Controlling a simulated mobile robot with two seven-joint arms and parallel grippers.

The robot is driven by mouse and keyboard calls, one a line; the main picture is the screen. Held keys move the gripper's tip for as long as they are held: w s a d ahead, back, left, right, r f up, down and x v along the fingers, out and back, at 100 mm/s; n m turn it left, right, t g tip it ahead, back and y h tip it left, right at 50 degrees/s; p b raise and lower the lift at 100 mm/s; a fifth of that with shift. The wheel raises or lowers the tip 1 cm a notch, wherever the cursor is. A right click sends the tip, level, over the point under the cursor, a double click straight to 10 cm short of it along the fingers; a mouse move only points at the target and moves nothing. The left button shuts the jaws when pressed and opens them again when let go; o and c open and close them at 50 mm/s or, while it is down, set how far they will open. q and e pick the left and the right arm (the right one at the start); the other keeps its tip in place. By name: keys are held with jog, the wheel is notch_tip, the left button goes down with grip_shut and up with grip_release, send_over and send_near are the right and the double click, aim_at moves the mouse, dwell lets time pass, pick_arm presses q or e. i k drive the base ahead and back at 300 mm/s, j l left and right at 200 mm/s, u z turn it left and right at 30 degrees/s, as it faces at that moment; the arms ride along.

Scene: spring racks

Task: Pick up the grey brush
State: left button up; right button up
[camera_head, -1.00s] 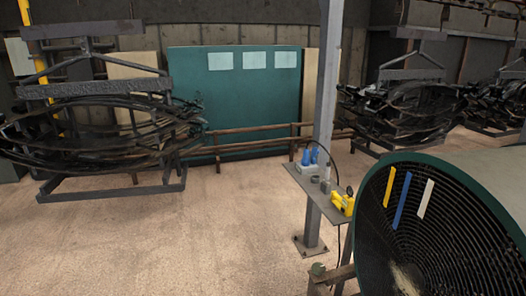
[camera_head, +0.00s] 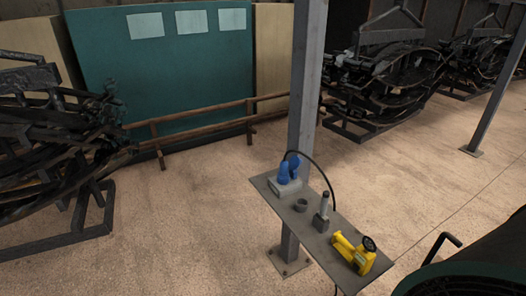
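A small grey shelf table (camera_head: 290,215) stands at a steel post. On it, near the middle, stands a grey object with an upright handle (camera_head: 322,212). It may be the grey brush, but it is too small to tell for sure. A short grey ring-shaped piece (camera_head: 300,205) lies to its left. Neither of my grippers is in view.
Blue items on a light block (camera_head: 285,179) and a yellow tool (camera_head: 354,252) share the shelf. A grey post (camera_head: 305,85) rises behind it. Spring racks stand left (camera_head: 60,150) and back right (camera_head: 385,85). A dark green drum (camera_head: 480,270) is bottom right. Floor at left centre is clear.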

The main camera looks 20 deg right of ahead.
aim_at(321, 215)
jog(key=i+j, duration=0.1)
jog(key=i, duration=2.15)
jog(key=i+z, duration=0.1)
jog(key=z, duration=0.3)
jog(key=i+z, duration=0.15)
jog(key=z, duration=0.3)
jog(key=i+j+z, duration=0.1)
jog(key=z, duration=0.3)
jog(key=i+j+z, duration=0.1)
jog(key=z, duration=0.3)
jog(key=i+j+z, duration=0.1)
jog(key=z, duration=0.3)
jog(key=i+l+z, duration=0.1)
jog(key=z, duration=0.3)
jog(key=i+l+z, duration=0.1)
jog(key=z, duration=0.3)
jog(key=i+l+z, duration=0.1)
jog(key=z, duration=0.3)
jog(key=i+z, duration=0.1)
jog(key=z, duration=0.3)
